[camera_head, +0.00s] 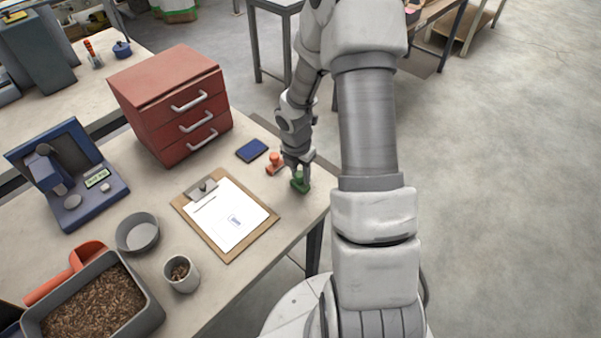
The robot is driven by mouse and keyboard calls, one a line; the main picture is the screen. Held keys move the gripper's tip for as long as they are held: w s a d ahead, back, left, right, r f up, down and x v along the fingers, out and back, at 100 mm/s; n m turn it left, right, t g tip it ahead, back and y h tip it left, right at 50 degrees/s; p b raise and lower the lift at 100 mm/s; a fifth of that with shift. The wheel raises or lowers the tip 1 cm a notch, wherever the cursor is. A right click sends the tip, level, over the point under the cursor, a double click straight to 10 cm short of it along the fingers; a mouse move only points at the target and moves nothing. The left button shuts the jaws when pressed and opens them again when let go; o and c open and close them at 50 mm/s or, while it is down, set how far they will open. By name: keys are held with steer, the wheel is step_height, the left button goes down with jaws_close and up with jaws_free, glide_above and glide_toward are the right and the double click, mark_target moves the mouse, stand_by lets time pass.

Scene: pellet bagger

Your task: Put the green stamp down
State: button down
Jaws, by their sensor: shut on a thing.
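The green stamp (299,184) is at the right part of the table, right of the clipboard. My gripper (300,172) points down and is shut on the green stamp. I cannot tell whether the stamp's base touches the table top (265,265). An orange stamp (274,162) stands just left of my gripper. A dark blue ink pad (252,150) lies farther left and back. The clipboard (240,254) holds a white sheet (215,225) with a small printed mark.
A red drawer cabinet (150,100) stands at the back. A blue device (70,180), grey bowl (138,232), cup of pellets (182,273), and pellet tray (155,310) with an orange scoop (75,270) fill the left. Bare table lies in front of the clipboard.

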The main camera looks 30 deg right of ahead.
steer(key=c, duration=0.5)
jaws_free()
steer(key=shift+f, duration=0.15)
steer(key=shift+c, duration=0.2)
step_height(320, 180, up, 12)
steer(key=a+p, duration=0.1)
steer(key=p, duration=0.1)
steer(key=shift+s+a, duration=0.15)
steer(key=shift+s, duration=0.25)
steer(key=shift+r, duration=0.2)
step_height(320, 180, up, 8)
steer(key=r+m+t+h, duration=0.1)
steer(key=m, duration=0.5)
glide_above(298, 177)
steer(key=s, duration=0.2)
steer(key=s+r+m+t+h, duration=0.1)
steer(key=s+r+m, duration=0.1)
steer(key=r+m, duration=0.25)
steer(key=s+r+m+t, duration=0.1)
steer(key=s+r+m, duration=0.2)
steer(key=r+m, duration=0.15)
steer(key=s+a+r+m+t+y, duration=0.1)
steer(key=s+a+r+m+y, duration=0.2)
steer(key=s+a+m, duration=0.5)
steer(key=s+a+r, duration=0.1)
steer(key=s+a, duration=0.2)
steer(key=shift+a+r+m+t, duration=0.25)
steer(key=shift+m+t, duration=0.15)
